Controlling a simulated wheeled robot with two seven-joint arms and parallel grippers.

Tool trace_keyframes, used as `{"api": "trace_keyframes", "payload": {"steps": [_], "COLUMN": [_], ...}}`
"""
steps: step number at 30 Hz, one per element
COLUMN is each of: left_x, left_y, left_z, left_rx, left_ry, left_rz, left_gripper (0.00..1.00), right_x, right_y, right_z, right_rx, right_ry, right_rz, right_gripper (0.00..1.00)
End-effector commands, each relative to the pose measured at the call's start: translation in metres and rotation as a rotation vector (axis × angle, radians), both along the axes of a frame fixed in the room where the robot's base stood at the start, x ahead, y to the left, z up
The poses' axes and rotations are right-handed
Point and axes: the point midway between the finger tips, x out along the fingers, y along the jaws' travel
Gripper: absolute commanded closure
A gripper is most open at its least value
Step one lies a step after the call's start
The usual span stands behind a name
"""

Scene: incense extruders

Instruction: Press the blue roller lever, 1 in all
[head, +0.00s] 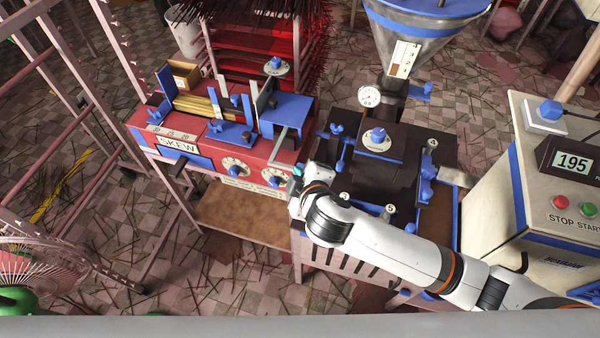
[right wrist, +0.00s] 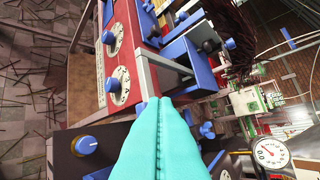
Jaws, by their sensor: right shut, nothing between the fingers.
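The red machine marked SKEW (head: 200,158) stands left of centre and carries several blue parts, among them a blue block (head: 287,112) at its right end. A grey bent bar (head: 281,140) runs beside that block; it also shows in the right wrist view (right wrist: 142,62). I cannot tell for sure which blue part is the roller lever. My right gripper (head: 297,171) is at the machine's front right corner. In the right wrist view its teal fingers (right wrist: 163,103) are shut and empty, with their tips by the grey bar; I cannot tell whether they touch. My left gripper is not in view.
Blue-knobbed dials (head: 235,167) sit on the red machine's front. A dark machine (head: 385,165) with blue clamps and a funnel (head: 425,40) stands to the right. A control box (head: 570,185) reading 195 is at far right. A fan (head: 35,275) stands at lower left.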

Motion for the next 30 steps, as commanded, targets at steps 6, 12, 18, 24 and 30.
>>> {"api": "trace_keyframes", "payload": {"steps": [6, 12, 18, 24, 30], "left_x": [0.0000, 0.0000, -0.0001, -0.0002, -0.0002], "left_y": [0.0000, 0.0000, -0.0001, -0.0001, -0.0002], "left_z": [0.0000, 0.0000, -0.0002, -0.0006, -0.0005], "left_rx": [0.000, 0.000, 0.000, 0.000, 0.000], "left_ry": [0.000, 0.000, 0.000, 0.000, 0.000], "left_rz": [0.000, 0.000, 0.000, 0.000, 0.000], "left_gripper": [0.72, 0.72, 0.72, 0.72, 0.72], "right_x": [0.0000, 0.0001, 0.0004, 0.0018, 0.0021], "right_y": [0.0000, -0.0001, -0.0001, -0.0007, -0.0007], "right_z": [0.0000, 0.0000, -0.0019, -0.0081, -0.0081], "right_rx": [0.000, 0.000, 0.000, -0.001, 0.000], "right_ry": [0.000, 0.000, 0.000, 0.001, 0.000], "right_rz": [0.000, 0.000, 0.000, 0.000, 0.000], "right_gripper": [1.00, 1.00, 1.00, 1.00, 1.00]}}
